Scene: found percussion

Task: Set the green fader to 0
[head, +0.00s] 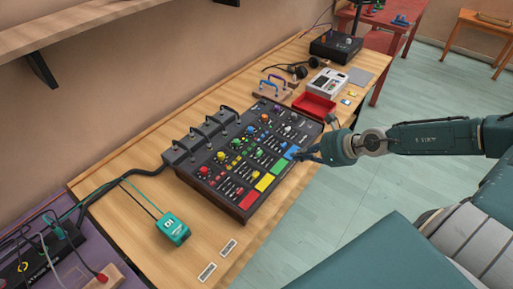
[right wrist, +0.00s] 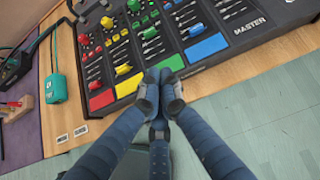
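The mixer (head: 240,205) is a dark console on the wooden table, with red, yellow, green and blue pads along its front. The green pad (head: 264,182) also shows in the right wrist view (right wrist: 172,63). A green cap, apparently the green fader (right wrist: 150,33), stands toward the upper part of its slots, above the green pad. My right gripper (right wrist: 159,76) has its fingertips together with nothing seen between them, at the front edge by the green pad. In the head view the right gripper (head: 302,155) is beside the blue pad. Contact cannot be told. My left gripper is not in view.
Neighbouring yellow (right wrist: 123,69) and blue (right wrist: 197,30) fader caps sit low in their slots. A teal DI box (head: 172,229) stands left of the mixer. A red tray (head: 314,105) and headphones lie behind it. Open floor is in front of the table.

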